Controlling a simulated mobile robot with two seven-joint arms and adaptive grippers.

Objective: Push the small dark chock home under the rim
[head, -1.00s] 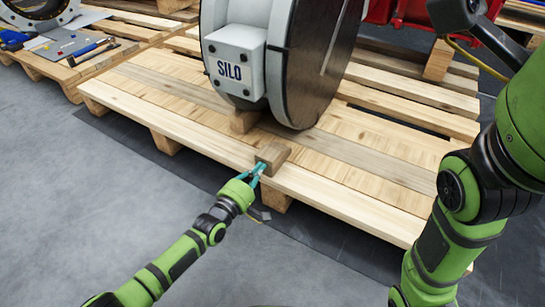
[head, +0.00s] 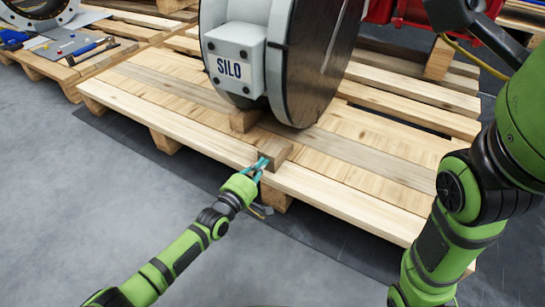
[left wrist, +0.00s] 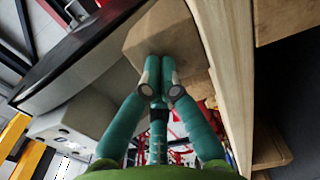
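A small brown wooden chock (head: 277,150) lies on the pallet near its front edge, in front of the round rim (head: 292,100) of the large grey housing marked SILO. It looks apart from the rim, with a gap between. The chock also fills the upper middle of the left wrist view (left wrist: 165,35). My left gripper (head: 263,162) has its teal fingers drawn together. Its fingertips (left wrist: 159,72) are at the chock's near face and seem to touch it, not straddle it. My right gripper is not in view.
Another wooden block (head: 243,120) sits under the housing, left of the chock. The pallet (head: 345,197) has open gaps between planks at the right. A neighbouring pallet with tools (head: 70,50) stands at the far left. The grey floor in front is clear.

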